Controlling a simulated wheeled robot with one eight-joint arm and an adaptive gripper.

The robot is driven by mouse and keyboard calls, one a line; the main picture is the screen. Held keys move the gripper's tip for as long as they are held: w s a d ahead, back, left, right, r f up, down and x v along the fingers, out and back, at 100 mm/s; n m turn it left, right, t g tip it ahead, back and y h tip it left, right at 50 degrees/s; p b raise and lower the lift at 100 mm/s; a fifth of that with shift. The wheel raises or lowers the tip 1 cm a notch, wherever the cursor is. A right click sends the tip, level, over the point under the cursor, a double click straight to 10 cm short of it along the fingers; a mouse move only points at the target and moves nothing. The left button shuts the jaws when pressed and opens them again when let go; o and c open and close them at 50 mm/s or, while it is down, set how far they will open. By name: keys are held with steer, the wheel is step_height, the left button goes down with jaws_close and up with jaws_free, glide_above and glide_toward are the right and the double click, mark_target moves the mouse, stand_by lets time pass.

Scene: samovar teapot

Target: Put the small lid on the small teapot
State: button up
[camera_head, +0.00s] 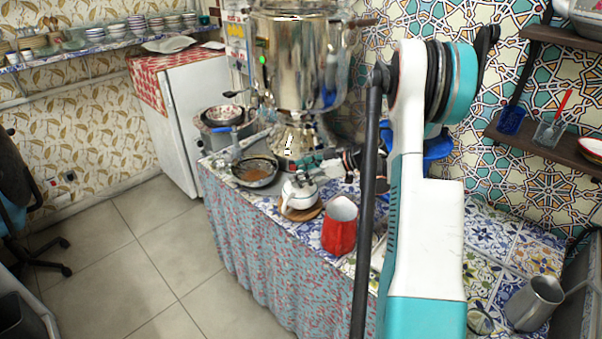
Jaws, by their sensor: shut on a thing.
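The small teapot (299,195) is white and stands upright on a round wooden board near the counter's front edge. My gripper (306,172) is just above the teapot's top, reaching in from the right. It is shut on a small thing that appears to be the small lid. The lid is tiny and partly hidden by the fingers. I cannot tell whether it touches the teapot's rim.
A red pitcher (340,227) stands close to the right of the teapot. A dark pan (255,172) lies to its left. The big samovar (291,65) rises behind. A metal jug (534,303) stands at the far right.

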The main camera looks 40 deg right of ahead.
steer(key=o, duration=1.1)
steer(key=o, duration=0.4)
steer(key=shift+r, duration=0.1)
steer(key=shift+r+p, duration=1.9)
steer(key=shift+r, duration=1.55)
